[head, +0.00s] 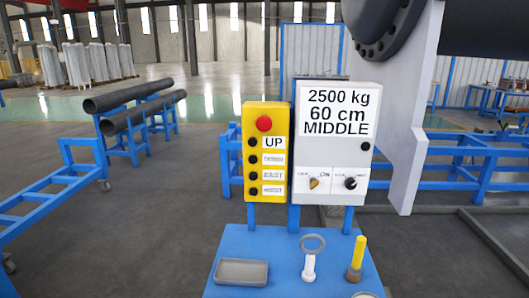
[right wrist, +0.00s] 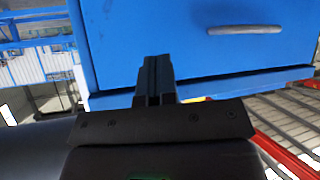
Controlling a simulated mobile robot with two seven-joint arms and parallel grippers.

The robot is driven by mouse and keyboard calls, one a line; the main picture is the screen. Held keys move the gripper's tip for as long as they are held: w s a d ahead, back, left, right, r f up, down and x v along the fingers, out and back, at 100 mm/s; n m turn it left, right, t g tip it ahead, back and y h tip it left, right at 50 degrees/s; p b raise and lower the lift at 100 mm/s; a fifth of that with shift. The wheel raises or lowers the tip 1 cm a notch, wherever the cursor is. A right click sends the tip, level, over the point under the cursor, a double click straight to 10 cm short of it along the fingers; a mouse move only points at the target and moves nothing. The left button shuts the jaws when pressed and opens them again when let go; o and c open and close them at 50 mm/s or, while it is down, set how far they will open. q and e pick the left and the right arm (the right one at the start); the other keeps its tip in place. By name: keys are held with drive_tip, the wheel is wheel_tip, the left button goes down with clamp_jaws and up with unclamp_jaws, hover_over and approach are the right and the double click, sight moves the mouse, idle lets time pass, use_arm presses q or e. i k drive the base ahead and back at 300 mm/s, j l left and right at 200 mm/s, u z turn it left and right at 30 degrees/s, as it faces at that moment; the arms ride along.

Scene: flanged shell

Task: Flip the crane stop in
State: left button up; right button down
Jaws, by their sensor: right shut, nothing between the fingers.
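A yellow control box (head: 265,151) with a round red button (head: 264,123) at its top stands at the middle in the head view. Below the red button are several small black buttons beside labels; the top one reads UP, others are hard to read. A grey-white panel (head: 325,215) stands right of it, with an orange-pointer switch (head: 314,184) marked ON at its right and a black knob (head: 350,183). My right gripper (right wrist: 158,62) is shut and empty in the right wrist view, in front of a blue cabinet (right wrist: 200,45). My left gripper is not in view.
A blue bench top (head: 226,240) holds a grey tray (head: 241,271), a ring-headed piece (head: 312,244) and a yellow-handled tool (head: 357,258). A sign (head: 337,112) reads 2500 kg, 60 cm, MIDDLE. A large dark flanged shell (head: 375,25) is at upper right. Floor at left is partly clear.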

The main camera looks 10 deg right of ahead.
sight(263, 123)
drive_tip(key=u, duration=1.6)
drive_tip(key=k+l, duration=0.7)
drive_tip(key=k, duration=0.05)
